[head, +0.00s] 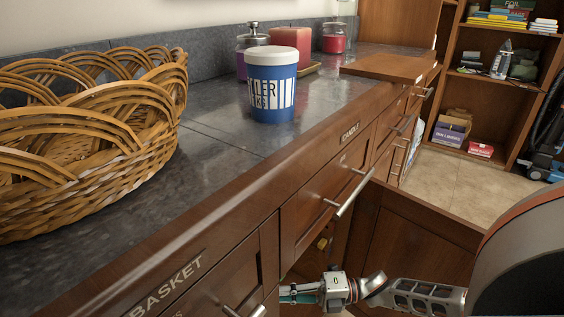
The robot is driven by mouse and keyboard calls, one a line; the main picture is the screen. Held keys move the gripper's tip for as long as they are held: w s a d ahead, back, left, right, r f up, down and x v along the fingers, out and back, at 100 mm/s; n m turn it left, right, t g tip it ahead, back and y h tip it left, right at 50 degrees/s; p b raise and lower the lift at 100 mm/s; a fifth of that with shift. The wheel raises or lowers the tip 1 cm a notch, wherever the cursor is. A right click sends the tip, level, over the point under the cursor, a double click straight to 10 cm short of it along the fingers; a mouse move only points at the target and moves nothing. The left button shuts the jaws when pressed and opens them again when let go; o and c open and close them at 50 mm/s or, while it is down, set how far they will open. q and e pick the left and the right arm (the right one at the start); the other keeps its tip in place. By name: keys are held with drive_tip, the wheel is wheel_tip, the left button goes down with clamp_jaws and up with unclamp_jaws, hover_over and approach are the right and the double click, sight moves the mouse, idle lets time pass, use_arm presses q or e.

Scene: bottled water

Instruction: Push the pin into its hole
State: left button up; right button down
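I cannot make out a pin or a hole for it in the head view. My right gripper (335,290) comes in from the lower right. It is low, beside the cabinet front and before an open cabinet door (411,247). Metal finger parts show, with a small teal piece at their left end. I cannot tell whether the fingers hold anything. A small yellowish piece (323,243) shows inside the cabinet opening, too small to identify. My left gripper is not in view.
A wicker basket (135,148) and a blue-and-white tub (271,88) stand on the dark countertop (217,107). Drawer handles (354,193) stick out along the cabinet front. A bookcase (480,86) stands at the back right. Tiled floor (462,186) is clear before it.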

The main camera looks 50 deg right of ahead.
drive_tip(key=shift+s+a, duration=0.1)
drive_tip(key=shift+a, duration=1.1)
drive_tip(key=c, duration=1.9)
unclamp_jaws()
drive_tip(key=v, duration=0.7)
drive_tip(key=shift+s+d, duration=0.2)
drive_tip(key=shift+r+p, duration=0.1)
drive_tip(key=shift+p, duration=0.25)
